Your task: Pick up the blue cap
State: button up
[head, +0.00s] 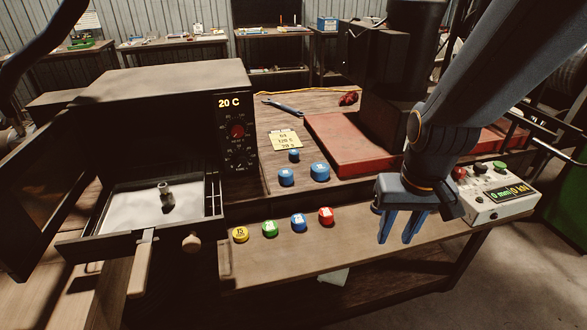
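A blue cap (299,222) with a pale label on top stands on the front wooden shelf, between a green cap (269,229) and a red cap (326,216). Farther back on the bench are three more blue round pieces: a small one (294,155), one on the left (286,177) and one on the right (320,171). My gripper (400,236) is to the right of the red cap, pointing down over the shelf. Its two blue fingers are apart with nothing between them. It touches none of the caps.
A yellow cap (240,234) ends the row on the left. An open oven (160,90) with a pulled-out tray (130,215) stands at left. A red plate (345,145) lies behind, and a control box (495,195) stands at right. The shelf beneath my gripper looks clear.

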aim_at(294, 153)
jog(key=u, duration=0.6)
jog(key=i, duration=0.9)
jog(key=z, duration=0.05)
